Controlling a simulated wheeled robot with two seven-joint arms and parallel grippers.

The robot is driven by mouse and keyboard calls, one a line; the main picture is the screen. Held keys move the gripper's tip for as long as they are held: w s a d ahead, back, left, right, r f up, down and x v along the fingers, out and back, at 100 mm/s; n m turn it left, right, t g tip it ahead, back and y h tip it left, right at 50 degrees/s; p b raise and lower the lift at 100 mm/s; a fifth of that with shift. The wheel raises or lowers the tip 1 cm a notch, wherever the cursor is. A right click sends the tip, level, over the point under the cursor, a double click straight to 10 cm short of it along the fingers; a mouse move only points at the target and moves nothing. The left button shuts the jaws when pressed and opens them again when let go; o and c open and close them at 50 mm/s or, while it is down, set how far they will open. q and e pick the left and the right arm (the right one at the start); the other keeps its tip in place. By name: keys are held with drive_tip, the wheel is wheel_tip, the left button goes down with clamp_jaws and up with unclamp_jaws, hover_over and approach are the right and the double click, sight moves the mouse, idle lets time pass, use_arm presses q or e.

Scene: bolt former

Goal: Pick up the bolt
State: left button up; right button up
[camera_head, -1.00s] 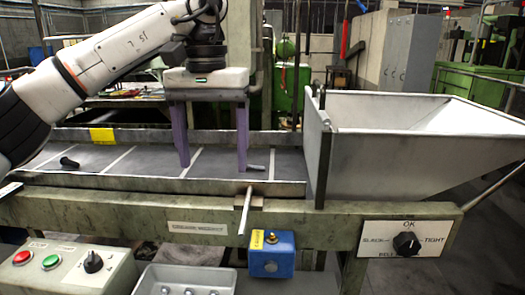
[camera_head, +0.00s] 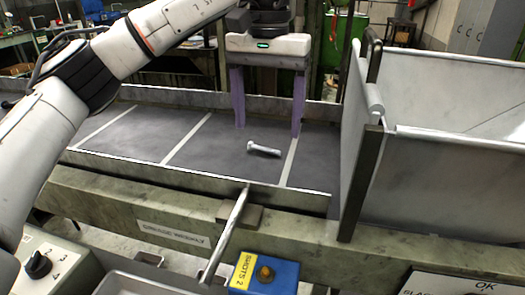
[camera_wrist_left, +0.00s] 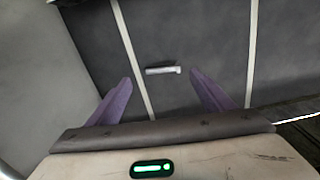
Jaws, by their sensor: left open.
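A silver bolt (camera_head: 264,149) lies on its side on the dark conveyor belt (camera_head: 200,145), just left of a white cross line. My left gripper (camera_head: 268,128) is open, with its two purple fingers pointing down above the belt on the far side of the bolt. In the left wrist view the bolt (camera_wrist_left: 163,70) lies ahead of the gap between the two spread fingertips (camera_wrist_left: 160,80), with nothing held. My right gripper does not show.
A grey metal hopper (camera_head: 440,165) stands at the belt's right end. A raised rail (camera_head: 170,178) runs along the belt's near side, with a lever (camera_head: 228,228) and a blue box (camera_head: 264,273) in front. Bare belt lies left of the bolt.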

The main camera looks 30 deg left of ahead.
sight(264, 148)
use_arm(q)
drive_tip(key=f, duration=0.4)
drive_tip(key=shift+s+a+f, duration=0.1)
drive_tip(key=shift+a+f, duration=0.15)
drive_tip(key=shift+f, duration=0.05)
drive_tip(key=shift+c, duration=0.3)
drive_tip(key=shift+r, duration=0.1)
drive_tip(key=c, duration=1.2)
